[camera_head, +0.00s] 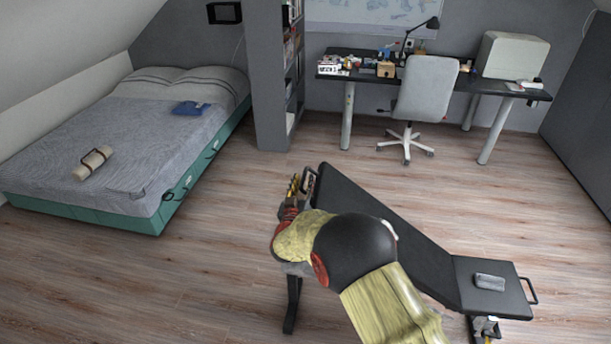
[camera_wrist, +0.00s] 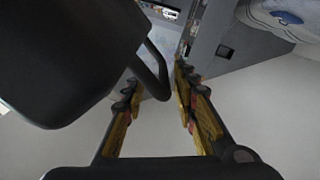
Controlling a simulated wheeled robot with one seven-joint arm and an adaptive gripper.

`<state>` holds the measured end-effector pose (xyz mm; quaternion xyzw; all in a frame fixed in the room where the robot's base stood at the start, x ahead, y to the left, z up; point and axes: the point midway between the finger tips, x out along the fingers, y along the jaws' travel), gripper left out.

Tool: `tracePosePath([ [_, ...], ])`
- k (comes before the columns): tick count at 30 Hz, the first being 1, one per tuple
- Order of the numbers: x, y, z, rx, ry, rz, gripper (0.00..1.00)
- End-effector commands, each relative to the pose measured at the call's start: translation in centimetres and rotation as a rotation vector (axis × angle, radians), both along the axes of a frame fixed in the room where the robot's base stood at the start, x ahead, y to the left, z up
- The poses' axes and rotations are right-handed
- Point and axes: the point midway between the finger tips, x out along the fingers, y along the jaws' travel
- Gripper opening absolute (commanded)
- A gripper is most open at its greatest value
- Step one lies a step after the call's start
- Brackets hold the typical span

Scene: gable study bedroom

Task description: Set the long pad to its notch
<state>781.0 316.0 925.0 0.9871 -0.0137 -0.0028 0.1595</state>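The long pad (camera_head: 390,225) is the black back pad of a bench, sloping from its raised far end down to the short pad at lower right. A dark loop handle (camera_head: 309,176) sticks out at its raised end. My gripper (camera_head: 296,184) is at that end, beside the handle. In the wrist view the pad (camera_wrist: 65,55) fills the upper left and the handle (camera_wrist: 158,70) shows between my two open fingers (camera_wrist: 157,88). I cannot tell whether a finger touches the handle. The notch and support under the pad are hidden by my arm.
The short pad (camera_head: 468,272) carries a small grey object (camera_head: 489,282) and has an end handle (camera_head: 530,291). A bed (camera_head: 150,130) stands at left, with a desk (camera_head: 345,75) and white chair (camera_head: 425,90) behind. Open wooden floor (camera_head: 225,235) lies between bed and bench.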

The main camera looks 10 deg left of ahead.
Motion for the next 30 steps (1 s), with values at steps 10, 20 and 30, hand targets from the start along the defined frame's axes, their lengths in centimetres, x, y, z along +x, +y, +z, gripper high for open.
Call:
tracePosePath([
  [10, -5.9, 0.2, 0.0, 0.0, 0.0, 0.001, 0.29],
  [20, -6.8, 0.2, 0.0, 0.0, 0.0, -0.001, 0.29],
  [30, -6.6, 0.3, 1.0, 0.038, 0.003, 0.034, 0.14],
])
